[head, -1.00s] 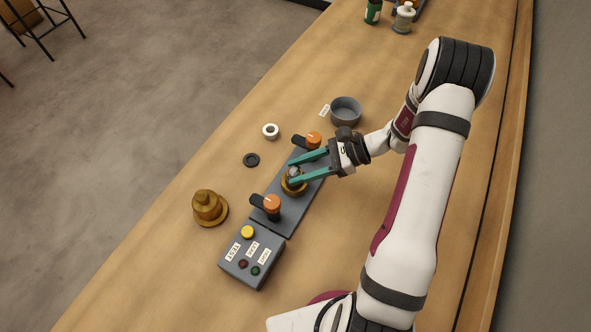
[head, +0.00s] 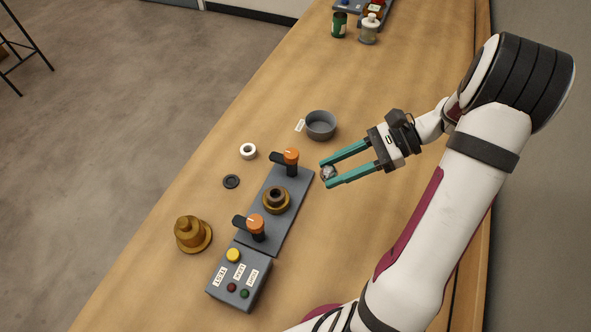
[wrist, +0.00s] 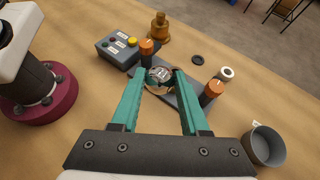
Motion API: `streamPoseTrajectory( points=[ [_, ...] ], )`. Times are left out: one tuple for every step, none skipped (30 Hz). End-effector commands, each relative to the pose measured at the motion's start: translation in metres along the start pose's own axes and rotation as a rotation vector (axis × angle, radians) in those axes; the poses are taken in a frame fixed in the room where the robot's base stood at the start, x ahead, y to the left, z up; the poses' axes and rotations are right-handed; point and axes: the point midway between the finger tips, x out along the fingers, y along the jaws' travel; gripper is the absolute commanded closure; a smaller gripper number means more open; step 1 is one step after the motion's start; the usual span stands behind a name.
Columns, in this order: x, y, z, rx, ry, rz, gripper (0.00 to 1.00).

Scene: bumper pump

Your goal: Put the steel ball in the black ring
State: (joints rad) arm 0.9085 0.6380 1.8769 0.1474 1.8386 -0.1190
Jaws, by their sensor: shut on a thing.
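My gripper (head: 328,174) has teal fingers shut on the steel ball (head: 328,173), holding it in the air to the right of the grey plate. In the wrist view the ball (wrist: 158,74) sits between the fingertips, with the brass seat partly hidden behind it. The black ring (head: 231,181) lies flat on the table, left of the plate and apart from the gripper. It also shows in the wrist view (wrist: 198,59). Nothing lies in the ring.
The grey plate (head: 262,216) carries an open brass seat (head: 277,199) between two orange-topped levers (head: 291,156). A white ring (head: 248,151), a grey bowl (head: 320,125), a brass bell-shaped part (head: 192,234) and a button box (head: 238,284) stand around it. Bottles are at the back.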

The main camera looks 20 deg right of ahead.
Motion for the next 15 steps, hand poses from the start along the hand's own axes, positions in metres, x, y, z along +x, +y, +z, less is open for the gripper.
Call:
streamPoseTrajectory(
  points=[
    [-0.002, 0.001, 0.000, 0.000, 0.000, -0.002, 1.00],
    [-0.003, 0.001, 0.000, -0.001, 0.000, 0.000, 1.00],
    [-0.002, 0.002, 0.000, -0.007, 0.000, 0.012, 1.00],
    [0.000, 0.004, -0.001, -0.016, 0.000, 0.030, 1.00],
    [0.004, 0.006, -0.001, -0.031, -0.001, 0.058, 1.00],
    [0.011, 0.010, -0.003, -0.061, -0.001, 0.115, 1.00],
    [0.017, 0.015, -0.005, -0.091, -0.001, 0.172, 1.00],
    [0.023, 0.021, -0.008, -0.126, -0.002, 0.239, 1.00],
    [0.031, 0.029, -0.011, -0.180, -0.002, 0.338, 1.00],
    [0.036, 0.034, -0.015, -0.224, -0.001, 0.417, 1.00],
    [0.040, 0.040, -0.018, -0.268, -0.003, 0.498, 1.00],
    [0.044, 0.046, -0.023, -0.327, -0.001, 0.606, 1.00],
    [0.046, 0.051, -0.026, -0.371, -0.002, 0.686, 1.00],
    [0.048, 0.054, -0.030, -0.416, -0.002, 0.766, 1.00],
    [0.049, 0.058, -0.035, -0.475, -0.001, 0.876, 1.00]
  ],
)
